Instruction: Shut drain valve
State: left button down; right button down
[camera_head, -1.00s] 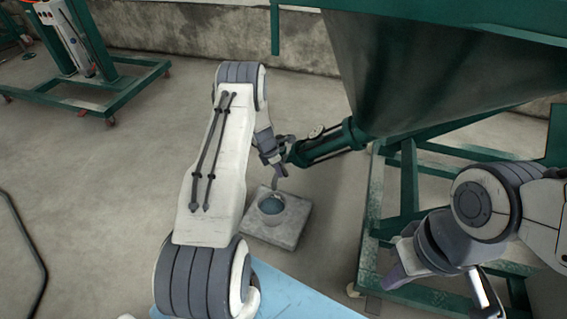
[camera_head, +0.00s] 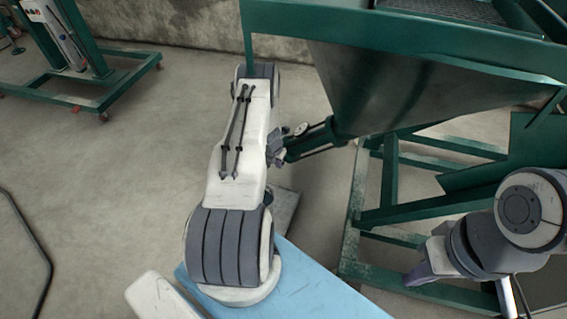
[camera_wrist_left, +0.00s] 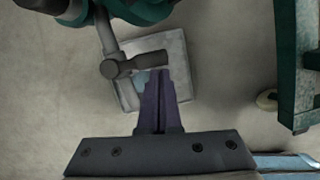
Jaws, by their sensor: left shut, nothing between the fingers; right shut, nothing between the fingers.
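The drain valve sits on the green outlet pipe (camera_head: 312,139) at the bottom of the hopper. In the left wrist view its grey lever (camera_wrist_left: 107,38) runs down to a dark cross-wise grip (camera_wrist_left: 137,66). My left gripper (camera_wrist_left: 158,75) is shut and empty, its purple fingertips close to the grip; I cannot tell whether they touch. In the head view my left arm mostly hides this gripper (camera_head: 277,152) beside the pipe. My right gripper (camera_head: 415,277) is shut and empty at the lower right, away from the valve.
A metal hopper (camera_head: 400,85) stands on a green frame (camera_head: 352,215). A pale slab (camera_wrist_left: 172,45) lies on the floor below the valve, largely hidden by my arm in the head view. A green wheeled stand (camera_head: 90,85) is at upper left.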

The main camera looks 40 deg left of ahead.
pick_arm(q)
jog(key=shift+w, duration=0.2)
dwell(0.6)
jog(key=p+v, duration=0.2)
jog(key=v, duration=0.5)
jog(key=shift+r, duration=0.25)
jog(key=shift+s+d, duration=0.1)
jog(key=shift+d, duration=0.05)
